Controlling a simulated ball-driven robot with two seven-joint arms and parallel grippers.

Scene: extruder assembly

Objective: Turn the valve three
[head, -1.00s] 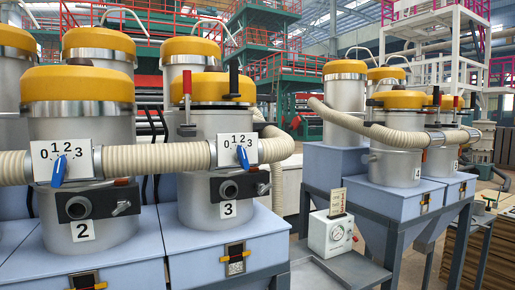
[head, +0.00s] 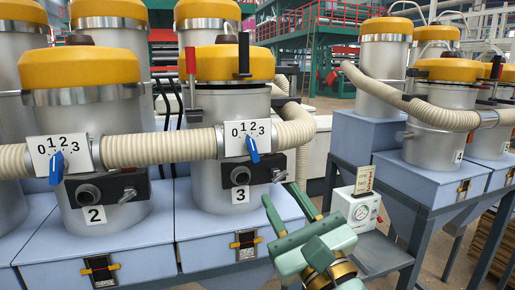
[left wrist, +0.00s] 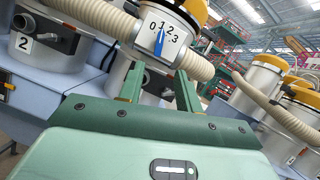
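Valve three is a blue handle (head: 252,149) on a white dial plate numbered 0 to 3, set in the ribbed hose above the hopper labelled 3 (head: 240,195). The handle's upper end points up and slightly left, roughly toward the 1. My green left gripper (head: 280,192) is open and empty, below and right of the valve and apart from it. In the left wrist view the two fingers (left wrist: 158,78) stand apart, and the blue handle (left wrist: 159,42) shows beyond the gap between them. My right gripper is not in view.
A similar blue valve handle (head: 56,167) sits on the hopper labelled 2 at left. A beige hose (head: 160,149) joins the two dials. A white gauge box (head: 355,210) stands right of my gripper. Blue bins with latches lie below the hoppers.

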